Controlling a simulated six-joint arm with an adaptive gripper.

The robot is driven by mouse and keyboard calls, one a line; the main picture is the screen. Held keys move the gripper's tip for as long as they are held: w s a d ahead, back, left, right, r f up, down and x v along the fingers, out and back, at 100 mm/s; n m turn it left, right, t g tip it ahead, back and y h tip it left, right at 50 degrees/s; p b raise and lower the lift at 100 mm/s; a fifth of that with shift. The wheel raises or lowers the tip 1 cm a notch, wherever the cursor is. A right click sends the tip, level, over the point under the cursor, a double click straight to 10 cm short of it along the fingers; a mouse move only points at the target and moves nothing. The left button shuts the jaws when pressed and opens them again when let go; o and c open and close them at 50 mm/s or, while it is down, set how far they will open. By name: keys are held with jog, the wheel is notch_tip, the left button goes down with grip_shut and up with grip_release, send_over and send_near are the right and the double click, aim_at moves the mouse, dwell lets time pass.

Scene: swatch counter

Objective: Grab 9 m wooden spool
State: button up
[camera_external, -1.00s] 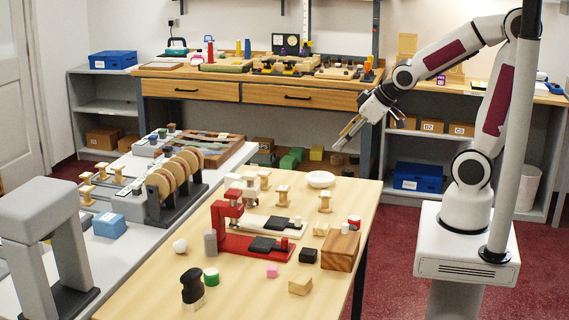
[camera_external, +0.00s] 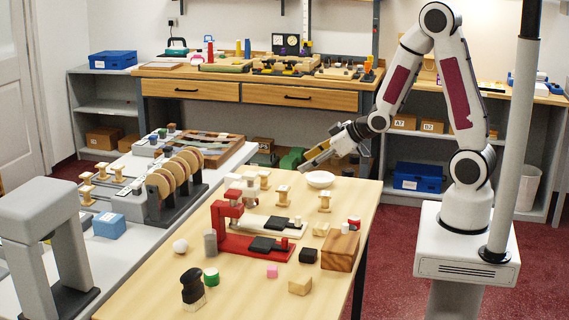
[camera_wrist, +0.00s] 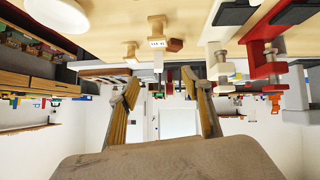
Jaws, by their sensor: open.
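Several pale wooden spools stand upright on the wooden table: one at the back (camera_external: 265,180), one in the middle (camera_external: 283,192) and one to the right (camera_external: 325,201). Two spools also show in the wrist view, a nearer one (camera_wrist: 157,27) with a small white label and another (camera_wrist: 129,50). The label is too small to read, so I cannot tell which spool is the 9 m one. My gripper (camera_external: 311,161) is open and empty, above the table's far edge, behind the spools. Its two fingers (camera_wrist: 160,82) show apart in the wrist view.
A white bowl (camera_external: 320,179) sits close below my gripper. A red press (camera_external: 229,208), a brown wooden block (camera_external: 340,250) and small items occupy the table's middle and front. More spools (camera_external: 86,195) stand on the grey side counter.

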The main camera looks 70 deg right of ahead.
jog(key=t+y, duration=0.1)
send_near(289, 189)
jog(key=w, duration=0.3)
jog(key=shift+w+a+f+t+y, duration=0.1)
jog(key=shift+f+t+y, duration=0.2)
jog(key=shift+f+t, duration=0.5)
jog(key=shift+f+m, duration=0.3)
jog(key=shift+f, duration=0.45)
jog(key=shift+x, duration=1.15)
jog(key=shift+w+f, duration=0.1)
jog(key=shift+w, duration=0.05)
jog(key=shift+w+d+f, duration=0.15)
jog(key=shift+w+f, duration=0.05)
jog(key=shift+w, duration=0.2)
jog(key=shift+w+d+f, duration=0.1)
jog(key=shift+w+f, duration=0.1)
jog(key=shift+w, duration=0.2)
jog(key=shift+x, duration=1.55)
